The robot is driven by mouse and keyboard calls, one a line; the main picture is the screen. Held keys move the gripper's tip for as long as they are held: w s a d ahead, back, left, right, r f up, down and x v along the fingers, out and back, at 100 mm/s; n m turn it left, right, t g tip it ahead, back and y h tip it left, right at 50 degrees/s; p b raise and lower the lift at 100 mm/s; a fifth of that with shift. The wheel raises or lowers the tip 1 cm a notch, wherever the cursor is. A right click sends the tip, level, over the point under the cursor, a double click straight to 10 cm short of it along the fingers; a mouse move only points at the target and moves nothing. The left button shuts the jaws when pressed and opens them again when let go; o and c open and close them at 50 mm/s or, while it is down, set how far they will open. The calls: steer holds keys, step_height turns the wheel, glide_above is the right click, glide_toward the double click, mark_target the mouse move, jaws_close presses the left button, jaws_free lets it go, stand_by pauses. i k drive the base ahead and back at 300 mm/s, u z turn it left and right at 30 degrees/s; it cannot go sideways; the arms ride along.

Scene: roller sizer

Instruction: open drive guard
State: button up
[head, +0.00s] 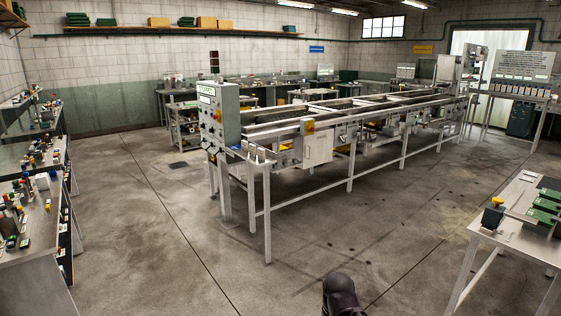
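The roller sizer (352,112) is a long grey machine on legs in the middle of the room. A pale box-like cover (317,149) hangs on its near side, just right of the control panel. It may be the drive guard, and it looks closed, but its hinge and latch are too small to make out. A dark rounded part of my own arm shows at the bottom edge, well apart from the machine. My gripper is not in view.
A grey control cabinet (218,113) stands at the machine's near left end. A cluttered bench (32,222) runs along the left. A table (507,236) with green trays stands at the right. The floor (300,235) before the machine is clear.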

mark_target(318, 147)
steer(key=z, duration=0.05)
steer(key=i, duration=3.5)
steer(key=u, duration=0.2)
